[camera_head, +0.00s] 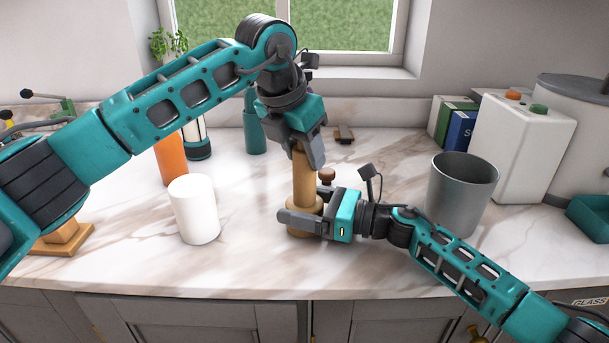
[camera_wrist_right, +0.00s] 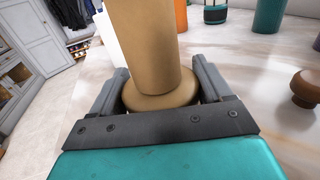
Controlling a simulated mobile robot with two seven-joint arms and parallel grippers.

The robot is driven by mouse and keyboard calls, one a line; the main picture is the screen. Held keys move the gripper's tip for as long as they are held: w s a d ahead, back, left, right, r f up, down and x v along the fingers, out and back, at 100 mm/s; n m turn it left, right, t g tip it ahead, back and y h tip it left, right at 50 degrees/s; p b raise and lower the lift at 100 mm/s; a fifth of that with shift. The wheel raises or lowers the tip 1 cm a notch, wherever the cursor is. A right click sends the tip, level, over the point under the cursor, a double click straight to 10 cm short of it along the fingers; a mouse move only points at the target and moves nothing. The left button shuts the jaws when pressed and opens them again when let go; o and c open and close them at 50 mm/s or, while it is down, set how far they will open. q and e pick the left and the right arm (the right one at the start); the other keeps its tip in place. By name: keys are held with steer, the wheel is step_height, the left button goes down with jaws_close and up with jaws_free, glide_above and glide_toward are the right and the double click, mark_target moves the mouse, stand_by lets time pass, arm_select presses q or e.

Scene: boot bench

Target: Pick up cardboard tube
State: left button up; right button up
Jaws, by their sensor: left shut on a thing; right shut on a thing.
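The tan cardboard tube (camera_head: 304,180) stands upright on the counter near the middle of the head view. Its foot is in a wider, round tan base (camera_wrist_right: 160,101), seen in the right wrist view with the tube (camera_wrist_right: 145,45) rising from it. My left gripper (camera_head: 308,152) reaches down from above and is shut on the tube's upper end, hiding its top. My right gripper (camera_head: 300,214) lies low at the counter, with its fingers on either side of the round base, shut on it. Its near finger hides part of the base in the head view.
A white cylinder (camera_head: 194,210) stands left of the tube, with an orange cylinder (camera_head: 171,160) and teal bottle (camera_head: 254,132) behind. A brown knob-like object (camera_head: 326,176) is just right of the tube. A grey bin (camera_head: 460,195) stands to the right. The front counter is clear.

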arm_select(q)
step_height(320, 180, up, 18)
stand_by(0.6)
arm_select(e)
steer(key=o, duration=1.1)
steer(key=shift+d, duration=0.15)
